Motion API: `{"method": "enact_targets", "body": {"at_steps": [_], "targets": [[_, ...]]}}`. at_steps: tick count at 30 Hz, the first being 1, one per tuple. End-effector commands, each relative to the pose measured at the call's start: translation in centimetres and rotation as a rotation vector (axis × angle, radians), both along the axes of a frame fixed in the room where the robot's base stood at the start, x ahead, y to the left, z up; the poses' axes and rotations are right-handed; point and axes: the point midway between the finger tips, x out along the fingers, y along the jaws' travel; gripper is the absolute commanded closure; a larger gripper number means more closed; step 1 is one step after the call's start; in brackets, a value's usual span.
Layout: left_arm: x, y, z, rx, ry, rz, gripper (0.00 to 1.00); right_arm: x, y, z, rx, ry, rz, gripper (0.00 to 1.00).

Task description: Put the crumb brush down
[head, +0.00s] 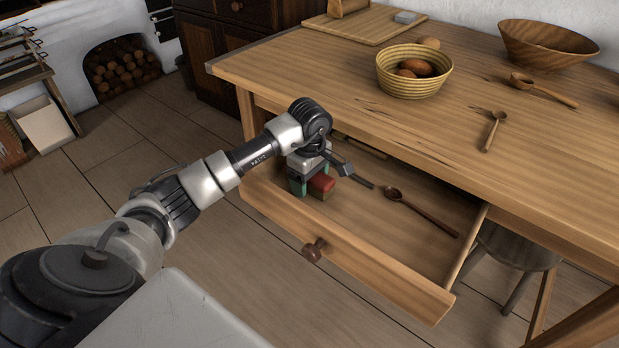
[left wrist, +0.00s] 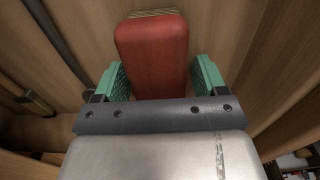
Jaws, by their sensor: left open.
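The crumb brush (head: 322,184), a red block with a paler underside, is at the left end of the open drawer (head: 365,262). My left gripper (head: 307,183) points down into that end of the drawer with its green fingers open. In the left wrist view the red brush (left wrist: 152,52) shows ahead of the palm, with one green finger of the gripper (left wrist: 160,78) on each side. Small gaps show between brush and fingers. The brush seems to rest on the drawer floor, though its underside is mostly hidden. My right gripper is not in view.
A wooden spoon (head: 420,212) and a dark-handled utensil (head: 352,176) lie in the drawer to the right. The table edge overhangs the drawer's back.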

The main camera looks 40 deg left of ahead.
Motion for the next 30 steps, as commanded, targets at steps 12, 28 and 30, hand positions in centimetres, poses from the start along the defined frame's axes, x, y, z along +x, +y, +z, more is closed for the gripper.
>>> {"method": "enact_targets", "body": {"at_steps": [12, 28, 30], "targets": [[0.1, 0.1, 6.8, 0.002, -0.005, 0.000, 0.28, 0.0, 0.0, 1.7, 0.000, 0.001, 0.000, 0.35], [0.0, 0.0, 12.3, 0.000, 0.000, 0.000, 0.28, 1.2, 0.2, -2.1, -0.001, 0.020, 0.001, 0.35], [0.0, 0.0, 12.3, 0.000, 0.000, 0.000, 0.28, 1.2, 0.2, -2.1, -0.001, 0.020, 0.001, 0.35]]}}
